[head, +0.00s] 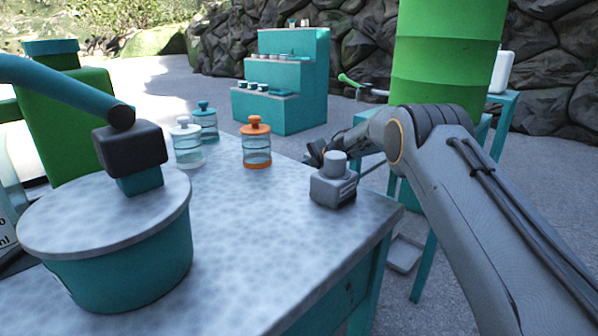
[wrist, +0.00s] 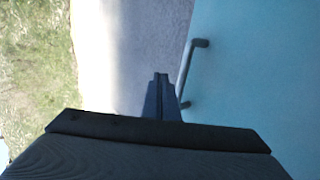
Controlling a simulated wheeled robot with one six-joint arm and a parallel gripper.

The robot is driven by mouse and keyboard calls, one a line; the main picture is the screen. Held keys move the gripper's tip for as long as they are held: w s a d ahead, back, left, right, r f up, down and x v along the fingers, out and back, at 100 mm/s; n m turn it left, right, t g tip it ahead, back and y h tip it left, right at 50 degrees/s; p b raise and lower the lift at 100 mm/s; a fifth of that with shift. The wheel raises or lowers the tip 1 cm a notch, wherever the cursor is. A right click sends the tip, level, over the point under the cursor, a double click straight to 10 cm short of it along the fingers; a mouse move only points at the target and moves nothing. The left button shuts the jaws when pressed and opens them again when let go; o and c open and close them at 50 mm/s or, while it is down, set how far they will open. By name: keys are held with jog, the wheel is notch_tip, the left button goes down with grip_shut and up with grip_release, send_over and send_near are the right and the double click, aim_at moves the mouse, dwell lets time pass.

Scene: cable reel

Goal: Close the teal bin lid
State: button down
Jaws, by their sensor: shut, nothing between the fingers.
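In the wrist view a flat teal panel (wrist: 260,70) fills the right side, with a grey bar handle (wrist: 188,70) along its left edge. I cannot tell whether this panel is the bin lid, or how far open it stands. My gripper (wrist: 161,78) is shut and empty, its fingertips just left of the handle; contact cannot be told. In the head view my gripper (head: 316,152) is small and dark, partly hidden behind a grey block with a round knob (head: 334,188). No bin lid is clearly identifiable in the head view.
The marbled table (head: 255,225) holds a round teal tub (head: 140,270) with a grey top, an orange-lidded jar (head: 256,145) and two other jars. A teal stepped shelf (head: 285,85) and a large green drum (head: 445,60) stand behind. Paved ground (wrist: 125,50) lies left of the panel.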

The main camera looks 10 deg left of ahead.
jog(key=s+d+r+m+t+h+p, duration=0.1)
jog(key=d+r+m+t, duration=0.2)
jog(key=r, duration=0.8)
jog(key=s+d+r+m+t+p, duration=0.1)
jog(key=d+r+m, duration=0.3)
jog(key=r, duration=0.8)
jog(key=s+d+r+m+t+h, duration=0.2)
jog(key=s+d+r+m+h, duration=0.15)
jog(key=d, duration=0.35)
jog(key=s+d+f+m+g+h, duration=0.25)
jog(key=s+d+m, duration=0.35)
jog(key=s+d, duration=0.45)
jog(key=s+d+f+m+g+h, duration=0.25)
jog(key=s+d+f+m, duration=0.35)
jog(key=s, duration=0.8)
jog(key=s+d+f+m+g, duration=0.2)
jog(key=s+f+g, duration=0.1)
jog(key=s, duration=1.2)
jog(key=s+d+f+m+g, duration=0.2)
jog(key=s+m+g, duration=0.15)
jog(key=s, duration=1.25)
jog(key=d+r+m+p, duration=0.2)
jog(key=d+r+p, duration=0.7)
jog(key=p, duration=0.9)
jog(key=shift+w, duration=0.2)
